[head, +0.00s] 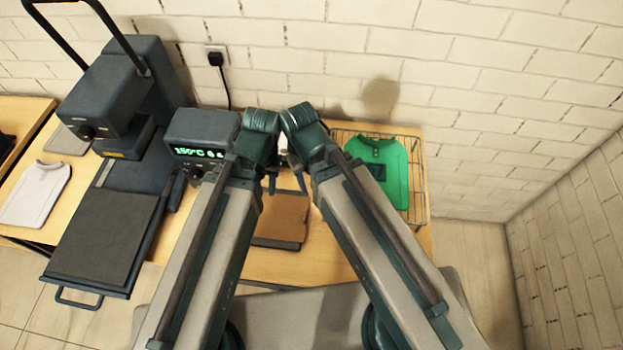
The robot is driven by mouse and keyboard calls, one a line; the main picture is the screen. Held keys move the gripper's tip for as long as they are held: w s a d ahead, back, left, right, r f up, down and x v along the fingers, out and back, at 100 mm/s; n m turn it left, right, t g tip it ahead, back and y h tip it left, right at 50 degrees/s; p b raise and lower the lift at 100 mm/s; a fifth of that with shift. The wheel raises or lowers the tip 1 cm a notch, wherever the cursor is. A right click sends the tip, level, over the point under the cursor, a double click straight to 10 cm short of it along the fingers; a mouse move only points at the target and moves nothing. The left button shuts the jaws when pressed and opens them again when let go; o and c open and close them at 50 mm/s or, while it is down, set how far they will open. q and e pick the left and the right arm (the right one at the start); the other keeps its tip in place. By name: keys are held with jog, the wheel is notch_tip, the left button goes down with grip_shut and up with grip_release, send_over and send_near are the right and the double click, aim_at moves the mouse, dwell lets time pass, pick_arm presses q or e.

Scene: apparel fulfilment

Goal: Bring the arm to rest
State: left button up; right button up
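My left arm rises from the lower left, and its gripper (271,183) hangs near the middle of the view, over the table just right of the control box. My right arm comes from the lower right and bends close beside the left one. Its gripper is mostly hidden behind the arm links, and dark finger-like parts show in the narrow gap between the arms. I cannot tell how far either gripper's fingers are apart. I see no garment held in the gap.
A heat press (107,220) stands open at left, beside a control box (203,140) reading 150°C. A pale folded shirt (36,193) lies far left. A brown item (281,218) lies on the table (330,262). A wire basket (421,190) holds a green shirt (391,160).

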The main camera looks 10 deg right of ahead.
jog(key=shift+f, duration=0.1)
notch_tip(320, 180, down, 4)
jog(key=b, duration=0.4)
jog(key=shift+f, duration=0.2)
